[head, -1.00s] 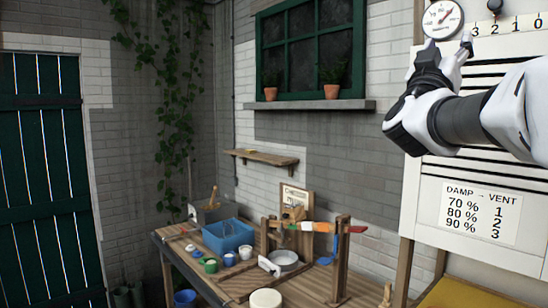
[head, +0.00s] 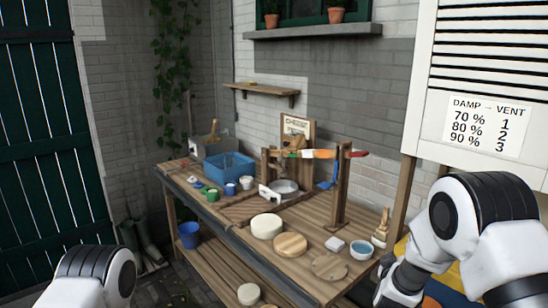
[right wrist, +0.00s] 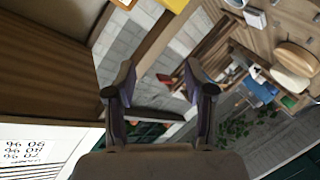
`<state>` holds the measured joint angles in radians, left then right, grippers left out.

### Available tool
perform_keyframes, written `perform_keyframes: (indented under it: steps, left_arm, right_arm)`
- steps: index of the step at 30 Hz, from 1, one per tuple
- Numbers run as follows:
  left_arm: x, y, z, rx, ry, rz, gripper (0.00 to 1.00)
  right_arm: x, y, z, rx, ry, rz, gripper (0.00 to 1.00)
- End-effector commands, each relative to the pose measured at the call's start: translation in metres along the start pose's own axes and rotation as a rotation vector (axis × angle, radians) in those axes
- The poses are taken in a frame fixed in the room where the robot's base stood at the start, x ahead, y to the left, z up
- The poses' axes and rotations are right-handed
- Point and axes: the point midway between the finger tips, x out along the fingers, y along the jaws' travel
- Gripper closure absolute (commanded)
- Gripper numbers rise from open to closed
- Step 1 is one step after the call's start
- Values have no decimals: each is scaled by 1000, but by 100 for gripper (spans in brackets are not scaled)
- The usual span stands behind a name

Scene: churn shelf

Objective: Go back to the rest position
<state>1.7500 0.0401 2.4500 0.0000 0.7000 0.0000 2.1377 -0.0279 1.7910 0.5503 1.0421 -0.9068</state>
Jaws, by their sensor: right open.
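My right gripper (head: 392,286) is low at the right of the head view, partly cut off by the bottom edge and beside the front right end of the workbench. In the right wrist view its two fingers (right wrist: 158,82) stand apart with nothing between them. My left arm shows only as a white rounded link at the bottom left of the head view; its gripper is out of the picture.
A wooden workbench (head: 228,210) holds a blue bin (head: 229,168), small cups, round lids, a wooden frame and a brush (head: 381,229). A white louvred panel with a damp-vent sign (head: 486,127) stands at the right. A blue bucket (head: 188,235) is below.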

Motion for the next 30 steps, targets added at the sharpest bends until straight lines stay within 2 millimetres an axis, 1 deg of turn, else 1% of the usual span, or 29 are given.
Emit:
perform_keyframes:
  steps: [1,2,3,5,6,8,9,11,12,14,15,17,18,21,22,24,30]
  left_arm:
    - [8,0,0,0,0,0,60]
    - [11,0,0,0,0,0,60]
    - [14,0,0,0,0,0,60]
    - [19,0,0,0,0,0,60]
    - [22,0,0,0,0,0,60]
    - [26,0,0,0,0,0,60]
    - [29,0,0,0,0,0,60]
    - [33,0,0,0,0,0,60]
    - [36,0,0,0,0,0,60]
    - [39,0,0,0,0,0,60]
    - [41,0,0,0,0,0,60]
    - [41,0,0,0,0,0,60]
    - [40,0,0,0,0,0,60]
    - [39,0,0,0,0,0,60]
    - [39,0,0,0,0,0,60]
    - [39,0,0,0,0,0,60]
    - [39,0,0,0,0,0,60]
  right_arm:
    - [-6,-29,43,-20,-55,-60,46]
    - [-12,-43,66,-28,-86,-96,46]
    - [-22,-62,96,-39,-129,-146,46]
    - [-40,-88,141,-49,-199,-222,46]
    - [-54,-104,170,-54,-247,-273,46]
    - [-80,-127,214,-57,-326,-351,46]
    - [-100,-140,242,-56,-381,-402,46]
    - [-133,-157,282,-51,-469,-479,46]
    - [-158,-166,307,-43,-534,-531,46]
    - [-200,-176,341,-24,-638,-607,46]
    - [-230,-180,360,-6,-713,-657,46]
    - [-276,-180,379,30,-827,-723,46]
    - [-304,-176,383,65,-901,-761,46]
    - [-356,-171,388,161,-1065,-805,46]
    - [-360,-172,388,195,-1094,-798,46]
    - [-360,-173,388,250,-1131,-766,46]
    - [-359,-173,388,271,-1138,-750,46]
